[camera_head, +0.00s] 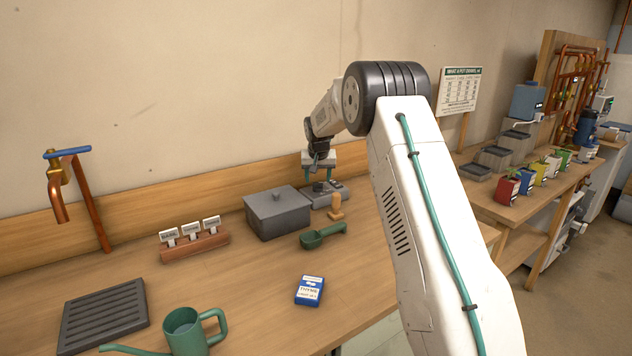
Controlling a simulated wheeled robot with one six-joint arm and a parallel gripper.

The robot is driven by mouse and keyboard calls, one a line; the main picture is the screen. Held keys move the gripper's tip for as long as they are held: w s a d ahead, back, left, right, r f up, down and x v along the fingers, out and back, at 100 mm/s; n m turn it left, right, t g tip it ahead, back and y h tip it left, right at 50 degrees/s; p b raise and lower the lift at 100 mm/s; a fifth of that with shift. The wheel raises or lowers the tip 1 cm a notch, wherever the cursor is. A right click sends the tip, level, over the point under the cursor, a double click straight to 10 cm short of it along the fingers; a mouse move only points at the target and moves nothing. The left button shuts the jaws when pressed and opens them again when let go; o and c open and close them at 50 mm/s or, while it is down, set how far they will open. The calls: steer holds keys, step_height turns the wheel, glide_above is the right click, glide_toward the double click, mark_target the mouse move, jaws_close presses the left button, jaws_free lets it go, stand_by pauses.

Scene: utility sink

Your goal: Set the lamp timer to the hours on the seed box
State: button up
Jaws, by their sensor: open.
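The seed box (309,291), a small blue and white box marked THYME with a line that seems to start with LIGHT, lies on the front part of the bench. Its number is too small to read surely. A low grey device (338,190), probably the lamp timer, sits at the back of the bench, right of a grey lidded box.
The grey lidded box (278,214), a wooden peg-like piece (336,208) and a green scoop (320,237) are close to my gripper. A label rack (195,245), a watering can (187,335), a slatted tray (102,314) and a copper tap (57,195) are left. Bench between is clear.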

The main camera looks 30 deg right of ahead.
steer(key=shift+x, duration=1.05)
steer(key=c, duration=1)
steer(key=shift+a, duration=0.35)
steer(key=shift+d, duration=0.2)
